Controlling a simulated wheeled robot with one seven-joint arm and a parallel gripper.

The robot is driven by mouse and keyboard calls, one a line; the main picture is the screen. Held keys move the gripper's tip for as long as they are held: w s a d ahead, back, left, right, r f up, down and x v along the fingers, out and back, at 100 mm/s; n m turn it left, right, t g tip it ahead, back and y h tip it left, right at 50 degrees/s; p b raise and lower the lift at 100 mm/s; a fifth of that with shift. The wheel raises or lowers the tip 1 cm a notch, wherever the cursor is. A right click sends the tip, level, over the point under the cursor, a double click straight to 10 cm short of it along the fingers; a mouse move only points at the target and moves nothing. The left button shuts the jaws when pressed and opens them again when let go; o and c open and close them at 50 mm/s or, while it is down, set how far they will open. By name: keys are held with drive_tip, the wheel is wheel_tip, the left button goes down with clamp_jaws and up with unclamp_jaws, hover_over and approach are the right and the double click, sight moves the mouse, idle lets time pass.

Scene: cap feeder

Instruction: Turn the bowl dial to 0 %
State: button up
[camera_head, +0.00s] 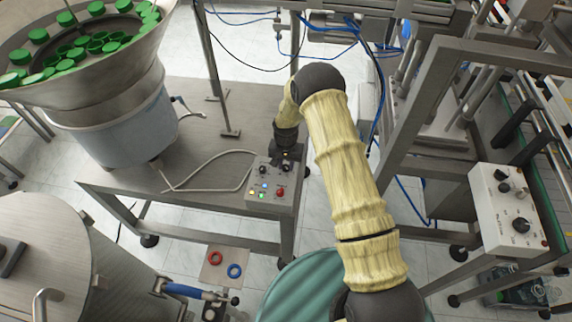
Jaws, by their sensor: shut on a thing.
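A grey control box (257,207) sits at the front right corner of the steel table. Its top carries a black dial (262,170) on the left, small lit buttons and a red button (280,192). My gripper (286,163) comes down from above at the back right of the box. It is shut on the right-hand dial there, which it mostly hides. The dial's pointer and scale markings are too small to read. The bowl feeder (112,122), with green caps in its bowl, stands on the same table at the left.
A second control box (508,213) with black knobs stands at the right. A cable (205,189) lies on the table (150,187) left of the grey box. A steel drum (40,240) is at lower left. Red and blue rings (234,270) lie on a small plate in front.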

sight(286, 166)
drive_tip(key=n+b, duration=0.3)
drive_tip(key=n, duration=0.1)
drive_tip(key=shift+f+n, duration=0.1)
drive_tip(key=shift+n, duration=0.2)
drive_tip(key=n+b, duration=0.2)
drive_tip(key=n, duration=0.8)
drive_tip(key=shift+n+b, duration=0.4)
drive_tip(key=n, duration=0.5)
drive_tip(key=o, duration=1)
wheel_tip(286, 166, up, 18)
drive_tip(key=b, duration=0.2)
drive_tip(key=shift+f, duration=0.15)
